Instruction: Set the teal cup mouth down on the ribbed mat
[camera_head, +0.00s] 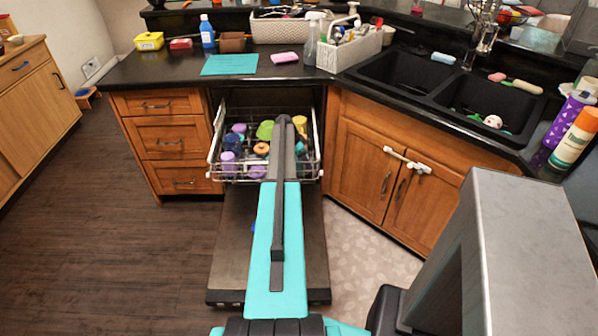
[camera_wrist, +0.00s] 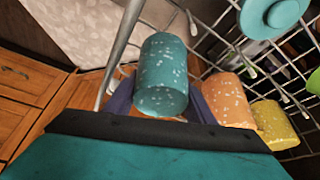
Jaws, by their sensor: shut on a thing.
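The teal cup (camera_wrist: 163,76), white-speckled, shows in the wrist view between the two dark fingers of my gripper (camera_wrist: 160,102), which is shut on it. Its closed, flat end seems to face the camera; its mouth is hidden. The cup is within or just over the wire dish rack (camera_head: 216,160); whether it touches the rack is unclear. In the head view my arm covers the gripper and most of the cup's surroundings. The teal ribbed mat (camera_head: 230,65) lies flat on the black counter at the left, bare on top.
The rack, pulled out of the dishwasher, holds several cups, among them an orange one (camera_wrist: 228,98) and a yellow one (camera_wrist: 273,126). A blue bottle (camera_head: 207,32), a brown container (camera_head: 231,42) and a pink sponge (camera_head: 284,57) stand around the mat. The open dishwasher door (camera_head: 232,262) lies low.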

